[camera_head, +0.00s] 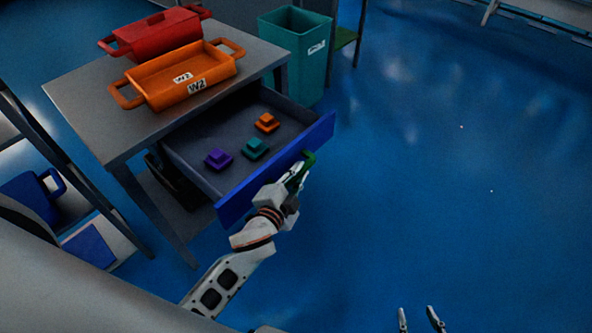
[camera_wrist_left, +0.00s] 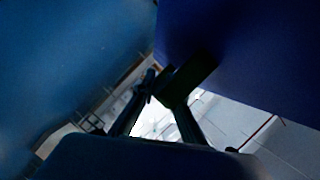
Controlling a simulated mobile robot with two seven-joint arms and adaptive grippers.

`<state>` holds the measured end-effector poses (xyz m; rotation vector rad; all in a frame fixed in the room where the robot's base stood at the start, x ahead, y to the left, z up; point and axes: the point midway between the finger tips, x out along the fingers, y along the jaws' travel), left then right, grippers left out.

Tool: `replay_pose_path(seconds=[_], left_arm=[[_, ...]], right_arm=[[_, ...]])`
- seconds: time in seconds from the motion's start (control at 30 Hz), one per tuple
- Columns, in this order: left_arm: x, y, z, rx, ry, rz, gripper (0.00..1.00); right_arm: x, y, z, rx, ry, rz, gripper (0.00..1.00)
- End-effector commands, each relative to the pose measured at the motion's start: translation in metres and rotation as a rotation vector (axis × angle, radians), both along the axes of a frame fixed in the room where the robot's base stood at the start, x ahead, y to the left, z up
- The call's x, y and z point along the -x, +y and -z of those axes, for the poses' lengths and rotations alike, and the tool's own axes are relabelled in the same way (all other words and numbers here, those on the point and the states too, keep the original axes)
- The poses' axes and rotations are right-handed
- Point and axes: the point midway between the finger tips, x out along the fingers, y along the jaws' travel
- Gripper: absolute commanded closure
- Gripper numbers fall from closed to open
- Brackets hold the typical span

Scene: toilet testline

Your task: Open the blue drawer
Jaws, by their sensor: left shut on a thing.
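The blue drawer (camera_head: 240,200) under the grey table is pulled out, and its inside shows. Its blue front also fills the upper right of the left wrist view (camera_wrist_left: 255,50). A green handle (camera_head: 309,157) sits on the front. My left gripper (camera_head: 299,176) is shut on this handle. In the left wrist view the gripper's fingers (camera_wrist_left: 165,100) meet at the dark handle bar (camera_wrist_left: 188,78). My right gripper (camera_head: 417,311) shows only its two fingertips at the bottom edge, apart and with nothing between them.
In the drawer lie a purple piece (camera_head: 217,159), a teal piece (camera_head: 255,148) and an orange piece (camera_head: 267,122). The table (camera_head: 90,110) carries a red bin (camera_head: 155,38) and an orange bin (camera_head: 185,75). A teal bin (camera_head: 296,50) stands behind. The blue floor (camera_head: 450,170) at right is clear.

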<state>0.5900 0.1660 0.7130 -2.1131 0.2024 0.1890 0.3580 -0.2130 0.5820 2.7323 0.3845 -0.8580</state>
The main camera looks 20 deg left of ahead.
Motion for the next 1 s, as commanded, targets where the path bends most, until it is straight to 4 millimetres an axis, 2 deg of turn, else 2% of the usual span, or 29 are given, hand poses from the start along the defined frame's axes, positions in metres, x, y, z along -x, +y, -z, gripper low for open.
replay_pose_path(seconds=[0.17, 0.2, 0.23, 0.67, 0.77, 1.0], left_arm=[[0.000, 0.000, 0.000, 0.000, 0.001, 0.000, 1.00], [0.000, 0.000, 0.000, 0.000, 0.001, 0.000, 0.78], [0.000, 0.000, 0.000, 0.000, 0.001, 0.000, 0.71], [0.005, 0.001, 0.000, 0.000, 0.001, 0.000, 0.71], [0.017, 0.002, -0.002, 0.001, 0.002, 0.000, 0.71], [0.063, 0.005, -0.012, 0.001, 0.004, 0.000, 0.71]], right_arm=[[0.000, 0.000, 0.000, 0.000, 0.000, 0.000, 0.60], [0.000, 0.000, 0.000, 0.000, -0.001, 0.000, 0.60], [0.000, 0.000, 0.000, 0.000, -0.001, 0.000, 0.60], [0.001, 0.001, -0.001, -0.002, 0.000, 0.000, 0.60], [0.000, 0.000, -0.001, -0.002, 0.000, 0.000, 0.60], [0.000, 0.000, -0.001, -0.001, -0.001, 0.000, 0.60]])
